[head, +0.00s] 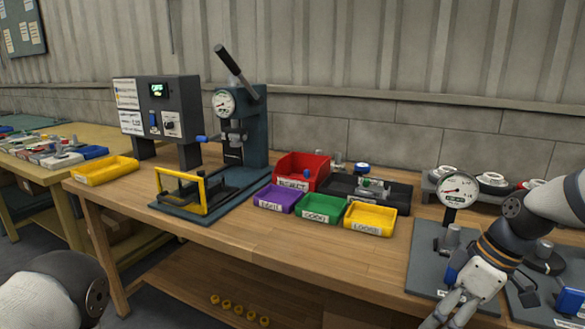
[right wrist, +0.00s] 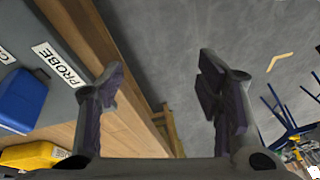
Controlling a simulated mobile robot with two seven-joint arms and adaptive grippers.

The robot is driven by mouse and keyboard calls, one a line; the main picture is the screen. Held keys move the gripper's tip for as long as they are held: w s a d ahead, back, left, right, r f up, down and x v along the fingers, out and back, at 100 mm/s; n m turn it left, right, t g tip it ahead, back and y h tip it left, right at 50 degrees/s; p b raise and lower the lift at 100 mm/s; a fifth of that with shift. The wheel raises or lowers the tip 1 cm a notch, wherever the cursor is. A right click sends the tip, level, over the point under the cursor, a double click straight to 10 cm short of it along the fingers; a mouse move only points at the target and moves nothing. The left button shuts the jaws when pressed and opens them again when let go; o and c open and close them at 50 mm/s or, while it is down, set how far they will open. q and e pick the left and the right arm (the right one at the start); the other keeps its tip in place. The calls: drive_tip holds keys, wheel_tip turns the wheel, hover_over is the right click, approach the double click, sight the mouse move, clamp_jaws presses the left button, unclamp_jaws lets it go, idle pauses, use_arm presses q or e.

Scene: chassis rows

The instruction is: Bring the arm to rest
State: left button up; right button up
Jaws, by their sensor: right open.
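My right arm (head: 515,215) comes in from the right in the head view and hangs over the right end of the workbench (head: 300,255). Its gripper (head: 443,315) points down near the bench's front edge. In the right wrist view the gripper (right wrist: 162,85) has its two fingers wide apart with nothing between them. Past the fingers are the bench edge and the grey floor. A rounded part of my left arm (head: 55,290) shows at the lower left; its gripper is out of view.
Near my right arm stand a dial gauge (head: 459,190) and grey plates. Further left are yellow (head: 370,218), green (head: 320,211) and purple (head: 278,198) trays, a red bin (head: 302,168) and a lever press (head: 250,130). The front middle of the bench is bare.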

drive_tip(key=s+a+f+m+g+h, duration=0.1)
drive_tip(key=s+a+f+m, duration=0.2)
drive_tip(key=s+f, duration=0.7)
drive_tip(key=s+a+f+m+g, duration=0.1)
drive_tip(key=s+a+f+m, duration=0.2)
drive_tip(key=s+f, duration=0.7)
drive_tip(key=s+d+f+m+h, duration=0.1)
drive_tip(key=s+m, duration=0.1)
drive_tip(key=s, duration=0.7)
drive_tip(key=s+d+m+g+h, duration=0.1)
drive_tip(key=s+m, duration=0.1)
drive_tip(key=s, duration=0.7)
drive_tip(key=shift+d+f+h, duration=0.2)
drive_tip(key=shift+f+h, duration=0.1)
drive_tip(key=shift+f, duration=0.1)
drive_tip(key=shift+w, duration=0.1)
